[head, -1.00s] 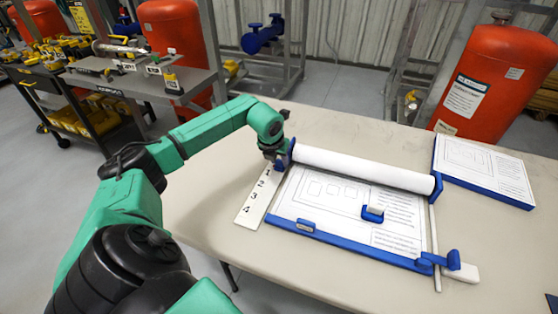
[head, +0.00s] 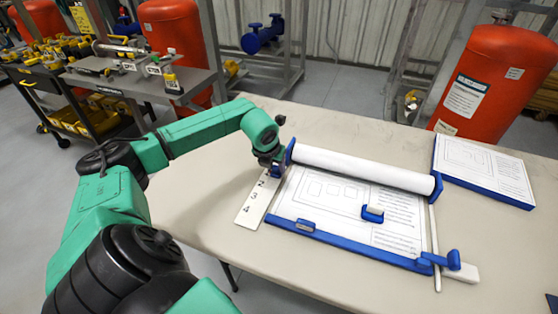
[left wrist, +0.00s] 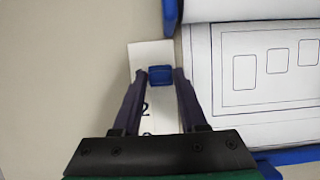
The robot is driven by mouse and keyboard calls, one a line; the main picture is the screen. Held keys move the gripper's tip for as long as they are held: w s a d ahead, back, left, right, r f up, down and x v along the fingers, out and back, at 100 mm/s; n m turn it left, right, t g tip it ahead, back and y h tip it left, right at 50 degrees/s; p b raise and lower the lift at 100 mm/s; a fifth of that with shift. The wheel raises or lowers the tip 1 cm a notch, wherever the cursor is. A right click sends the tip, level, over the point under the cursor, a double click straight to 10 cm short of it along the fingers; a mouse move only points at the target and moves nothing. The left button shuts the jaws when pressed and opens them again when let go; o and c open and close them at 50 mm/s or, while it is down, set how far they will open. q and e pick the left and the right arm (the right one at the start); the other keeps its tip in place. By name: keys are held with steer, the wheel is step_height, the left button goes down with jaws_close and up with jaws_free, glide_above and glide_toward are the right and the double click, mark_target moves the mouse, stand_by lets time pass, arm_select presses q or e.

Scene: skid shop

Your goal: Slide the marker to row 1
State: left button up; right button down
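The marker is a small blue block (left wrist: 160,75) on the white numbered strip (head: 253,203), near its far end. In the left wrist view my left gripper (left wrist: 160,78) has one finger close along each side of the block, with no clear gap. In the head view the left gripper (head: 271,168) is low over the strip's far end. Numbers 2, 3 and 4 show there; the 1 is hidden at the gripper. My right gripper is not in view.
Right of the strip lies a drawing sheet (head: 320,207) with a blue-ended white roll (head: 362,170), a blue front bar (head: 350,246) and a small blue-and-white piece (head: 373,213). A blue-edged pad (head: 487,172) lies at the right. The table's left front is clear.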

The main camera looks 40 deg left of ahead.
mark_target(275, 168)
arm_select(q)
steer(key=shift+o, duration=1)
steer(key=shift+r+p, duration=1.35)
steer(key=shift+r, duration=0.95)
steer(key=p+v, duration=0.1)
steer(key=v, duration=0.3)
steer(key=shift+f, duration=0.1)
